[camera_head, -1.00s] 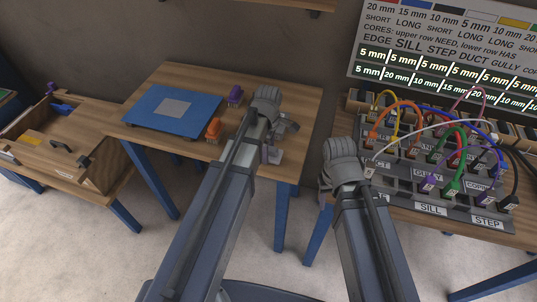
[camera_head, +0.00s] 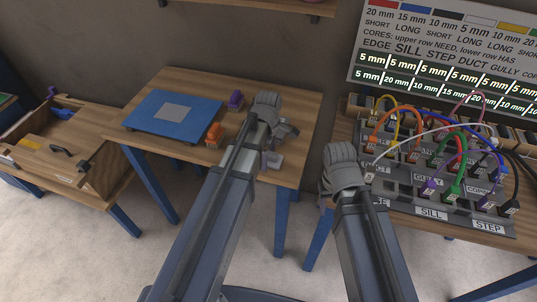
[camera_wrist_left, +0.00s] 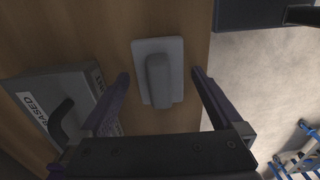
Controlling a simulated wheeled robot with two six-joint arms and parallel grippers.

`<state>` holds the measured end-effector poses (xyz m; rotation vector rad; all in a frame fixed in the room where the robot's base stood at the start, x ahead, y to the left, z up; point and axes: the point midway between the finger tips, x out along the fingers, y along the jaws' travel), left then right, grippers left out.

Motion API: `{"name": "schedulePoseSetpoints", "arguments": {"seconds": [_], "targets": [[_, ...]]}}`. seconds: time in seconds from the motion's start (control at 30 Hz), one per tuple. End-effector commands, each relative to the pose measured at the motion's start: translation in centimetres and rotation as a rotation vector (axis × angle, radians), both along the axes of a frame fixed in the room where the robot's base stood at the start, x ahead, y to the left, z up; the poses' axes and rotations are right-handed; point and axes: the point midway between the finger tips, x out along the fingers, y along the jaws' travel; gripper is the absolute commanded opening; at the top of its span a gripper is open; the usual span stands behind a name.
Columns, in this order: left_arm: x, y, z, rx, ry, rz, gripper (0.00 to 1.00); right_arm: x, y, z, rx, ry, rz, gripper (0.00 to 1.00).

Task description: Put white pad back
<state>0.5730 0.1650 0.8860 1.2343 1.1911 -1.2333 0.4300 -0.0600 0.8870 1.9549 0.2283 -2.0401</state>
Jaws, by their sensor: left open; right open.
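The white pad (camera_wrist_left: 172,50), a pale grey-white plate with a raised grip, lies on the wooden table near its edge. It also shows in the head view (camera_head: 273,160), just below my left gripper (camera_head: 277,143). In the left wrist view my left gripper (camera_wrist_left: 160,76) is open and empty, with one fingertip on each side of the pad. The fingers appear apart from it; their height above it is hard to judge. My right gripper (camera_head: 325,192) is mostly hidden behind its wrist, beside the right table.
A grey block with a black handle and a partly hidden label (camera_wrist_left: 60,100) lies left of the pad. A blue board (camera_head: 150,118), an orange block (camera_head: 213,134) and a purple block (camera_head: 235,100) are on the table. A rack with coloured cables (camera_head: 450,212) stands at right.

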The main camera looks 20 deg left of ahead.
Motion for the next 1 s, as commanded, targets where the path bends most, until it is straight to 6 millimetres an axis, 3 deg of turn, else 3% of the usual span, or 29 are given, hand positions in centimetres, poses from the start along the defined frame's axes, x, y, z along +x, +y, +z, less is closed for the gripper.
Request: {"name": "schedulePoseSetpoints", "arguments": {"seconds": [0.27, 0.8, 1.0], "targets": [[0.0, 0.0, 2.4, 0.000, 0.000, 0.000, 1.00, 0.0, 0.0, 2.4, 0.000, 0.000, 0.000, 0.50], [0.0, 0.0, 10.5, 0.000, 0.000, 0.000, 1.00, 0.0, 0.0, 10.5, 0.000, 0.000, 0.001, 0.50], [0.0, 0.0, 12.1, 0.000, 0.000, 0.000, 1.00, 0.0, 0.0, 12.1, 0.000, 0.000, 0.001, 0.50]]}}
